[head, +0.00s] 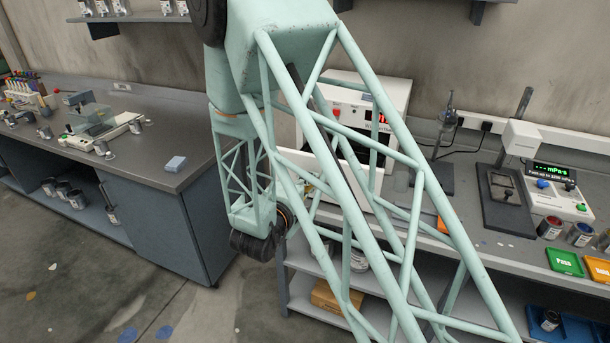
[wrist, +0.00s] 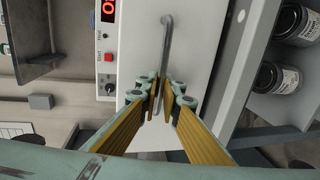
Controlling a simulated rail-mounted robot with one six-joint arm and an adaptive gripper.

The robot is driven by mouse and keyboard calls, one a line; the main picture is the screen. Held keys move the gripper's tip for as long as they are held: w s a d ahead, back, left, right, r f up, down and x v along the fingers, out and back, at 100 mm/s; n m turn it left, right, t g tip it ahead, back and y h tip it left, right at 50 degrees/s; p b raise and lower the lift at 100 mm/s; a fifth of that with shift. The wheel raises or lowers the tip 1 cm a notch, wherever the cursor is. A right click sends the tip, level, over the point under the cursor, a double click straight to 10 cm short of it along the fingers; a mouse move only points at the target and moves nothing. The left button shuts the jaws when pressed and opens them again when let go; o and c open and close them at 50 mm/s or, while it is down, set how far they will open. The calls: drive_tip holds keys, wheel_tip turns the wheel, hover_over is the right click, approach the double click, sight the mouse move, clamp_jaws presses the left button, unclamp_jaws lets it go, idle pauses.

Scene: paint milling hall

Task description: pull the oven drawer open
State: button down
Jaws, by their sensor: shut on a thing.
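The oven (head: 398,92) is a white box with a red display and red button, standing on the right bench in the head view and partly hidden behind my arm. In the wrist view its white drawer front (wrist: 198,45) fills the middle, beside the control panel (wrist: 106,52). A grey bar handle (wrist: 167,38) runs along the drawer front. My gripper (wrist: 161,98) is shut on the lower part of this handle, between its two fingers. In the head view my arm hides the fingers and the handle. I cannot tell how far out the drawer stands.
A grey bench (head: 150,160) with a scale and small cans stands at left. On the right bench are a viscometer (head: 522,138), paint cans and a green tray (head: 565,262). A cardboard box (head: 325,297) lies on the shelf below. Floor is free between the benches.

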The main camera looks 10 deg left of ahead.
drive_tip(key=shift+s, duration=0.1)
drive_tip(key=c, duration=3.1)
unclamp_jaws()
drive_tip(key=shift+c, duration=0.2)
drive_tip(key=shift+s+a, duration=0.1)
drive_tip(key=v, duration=1.1)
drive_tip(key=shift+s, duration=0.35)
